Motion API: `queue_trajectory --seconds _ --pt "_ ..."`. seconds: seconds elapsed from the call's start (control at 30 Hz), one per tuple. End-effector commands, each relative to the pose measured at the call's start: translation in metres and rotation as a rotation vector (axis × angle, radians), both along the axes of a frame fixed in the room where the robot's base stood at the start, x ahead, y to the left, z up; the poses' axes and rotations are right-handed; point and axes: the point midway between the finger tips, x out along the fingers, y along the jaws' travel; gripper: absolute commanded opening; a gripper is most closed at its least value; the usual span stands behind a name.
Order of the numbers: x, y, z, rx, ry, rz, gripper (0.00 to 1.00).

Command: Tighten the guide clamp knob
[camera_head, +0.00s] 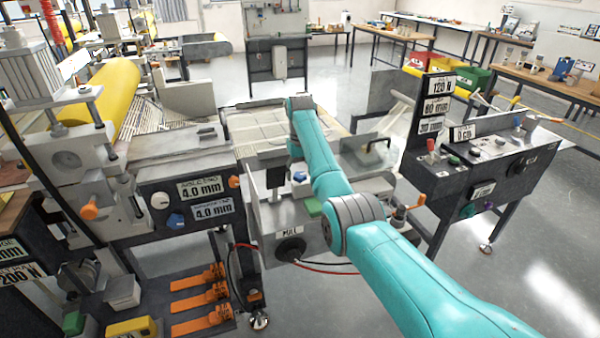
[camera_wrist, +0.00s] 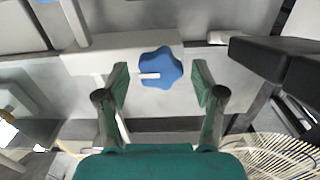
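A blue lobed knob (camera_wrist: 161,67) with a white pointer mark sits on a pale grey surface in the wrist view. My gripper (camera_wrist: 160,84) is open, with one green-padded finger on each side of the knob. Gaps show between the knob and both fingers, so they do not grip it. In the head view, a small blue knob (camera_head: 299,177) shows on the middle station beside my teal arm. My gripper is not clearly visible there, hidden by the arm.
A left panel has another blue knob (camera_head: 176,220) and 4.0 mm displays (camera_head: 199,188). A yellow roller (camera_head: 112,92) stands at left. A dark control console (camera_head: 475,160) stands at right. Open floor (camera_head: 510,270) lies at lower right.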

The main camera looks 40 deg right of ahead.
Motion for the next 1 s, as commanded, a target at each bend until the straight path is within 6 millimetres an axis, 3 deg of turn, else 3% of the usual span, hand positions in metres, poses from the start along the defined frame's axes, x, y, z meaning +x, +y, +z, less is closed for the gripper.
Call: queue_trajectory --seconds 0.37,0.8,1.0 --pt "0.0 0.0 0.009 0.0 -0.001 0.001 0.69" --pt "0.001 0.0 0.089 -0.001 -0.002 0.0 0.69" --pt "0.0 0.0 0.112 0.0 -0.001 0.0 0.69"
